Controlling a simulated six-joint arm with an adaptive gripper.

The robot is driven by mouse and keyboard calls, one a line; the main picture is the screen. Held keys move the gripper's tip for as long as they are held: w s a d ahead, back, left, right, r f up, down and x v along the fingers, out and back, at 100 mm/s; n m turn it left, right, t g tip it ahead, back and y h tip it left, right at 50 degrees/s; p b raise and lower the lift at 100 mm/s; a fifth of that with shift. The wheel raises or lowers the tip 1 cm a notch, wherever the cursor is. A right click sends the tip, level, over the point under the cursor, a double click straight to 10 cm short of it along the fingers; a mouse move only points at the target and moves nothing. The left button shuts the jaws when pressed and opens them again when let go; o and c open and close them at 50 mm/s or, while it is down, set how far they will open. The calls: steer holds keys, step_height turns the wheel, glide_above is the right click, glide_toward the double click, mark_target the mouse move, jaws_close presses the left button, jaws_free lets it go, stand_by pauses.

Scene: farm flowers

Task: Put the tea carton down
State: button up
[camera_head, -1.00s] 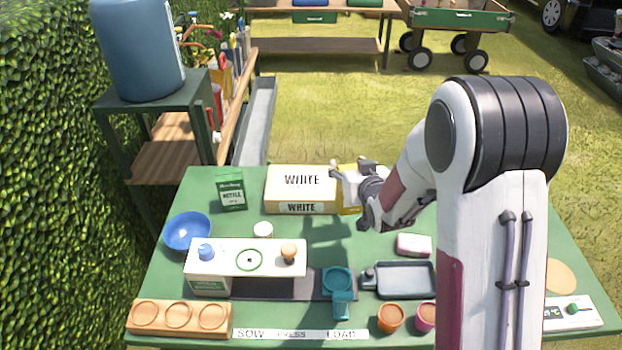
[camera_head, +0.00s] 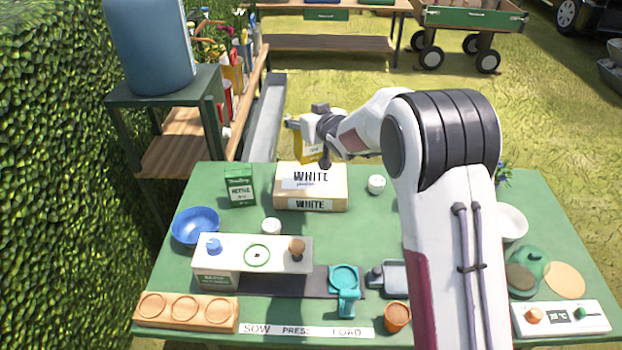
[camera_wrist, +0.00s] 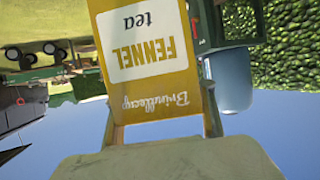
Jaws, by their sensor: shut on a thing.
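The tea carton (camera_wrist: 150,60) is yellow with a white label reading "FENNEL tea" and appears upside down in the wrist view. In the head view the yellow carton (camera_head: 309,150) hangs at my gripper (camera_head: 306,122), above and behind the box marked "WHITE" (camera_head: 311,190). My gripper is shut on the carton, with a finger on each side of it in the wrist view. A green nettle carton (camera_head: 240,187) stands upright on the table (camera_head: 390,225), left of the white-labelled box. The gripper partly hides the tea carton in the head view.
A blue bowl (camera_head: 196,226), a small white jar (camera_head: 271,226) and a white-topped station (camera_head: 230,255) stand on the left half of the table. A small white pot (camera_head: 376,184) stands right of the "WHITE" box. My arm hides part of the table's right half.

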steer(key=shift+w+d+r, duration=0.15)
steer(key=shift+w+r, duration=0.35)
steer(key=shift+w, duration=0.2)
steer(key=shift+m+h, duration=0.3)
steer(key=shift+f, duration=0.1)
step_height(320, 180, down, 6)
stand_by(0.4)
steer(key=shift+f, duration=0.15)
steer(key=shift+f, duration=1.75)
steer(key=shift+f, duration=0.1)
